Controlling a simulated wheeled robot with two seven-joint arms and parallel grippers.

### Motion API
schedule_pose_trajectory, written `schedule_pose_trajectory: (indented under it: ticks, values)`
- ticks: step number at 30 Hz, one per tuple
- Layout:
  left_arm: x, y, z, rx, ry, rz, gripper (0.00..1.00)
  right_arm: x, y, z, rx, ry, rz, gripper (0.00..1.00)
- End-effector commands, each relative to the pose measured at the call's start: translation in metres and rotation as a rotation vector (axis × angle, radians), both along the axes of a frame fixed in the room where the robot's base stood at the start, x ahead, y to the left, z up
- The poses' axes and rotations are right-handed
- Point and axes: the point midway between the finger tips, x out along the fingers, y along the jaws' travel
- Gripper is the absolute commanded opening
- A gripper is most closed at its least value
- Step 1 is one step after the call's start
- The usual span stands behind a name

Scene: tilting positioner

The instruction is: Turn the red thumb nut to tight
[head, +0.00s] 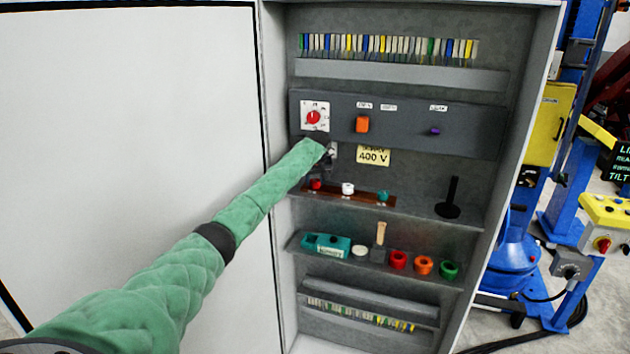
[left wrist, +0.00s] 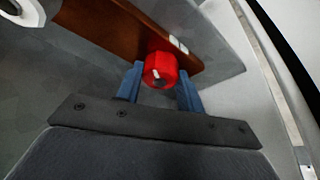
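The red thumb nut (head: 315,184) is at the left end of a brown bar (head: 350,193) on a cabinet shelf. In the head view the left gripper (head: 326,172) is small and mostly dark at the arm's end. My right gripper is not in view.
A white nut (head: 348,188) and a green nut (head: 383,196) stand on the same bar. A black post (head: 451,198) stands to the right. A dark panel (head: 400,115) with a red dial (head: 313,117) is above. The cabinet's side wall is close on the left.

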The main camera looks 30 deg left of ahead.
Motion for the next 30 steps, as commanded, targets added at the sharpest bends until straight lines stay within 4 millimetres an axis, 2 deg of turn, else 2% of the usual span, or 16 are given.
schedule_pose_trajectory:
  ticks: [14,20,30]
  values:
    - [0.000,0.001,0.000,-0.001,-0.002,-0.067,0.15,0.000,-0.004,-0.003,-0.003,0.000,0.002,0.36]
    - [-0.001,0.001,-0.001,-0.002,-0.002,-0.200,0.15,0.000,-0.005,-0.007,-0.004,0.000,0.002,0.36]
    - [-0.001,0.003,-0.001,-0.002,-0.002,-0.516,0.15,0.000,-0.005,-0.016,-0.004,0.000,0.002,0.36]
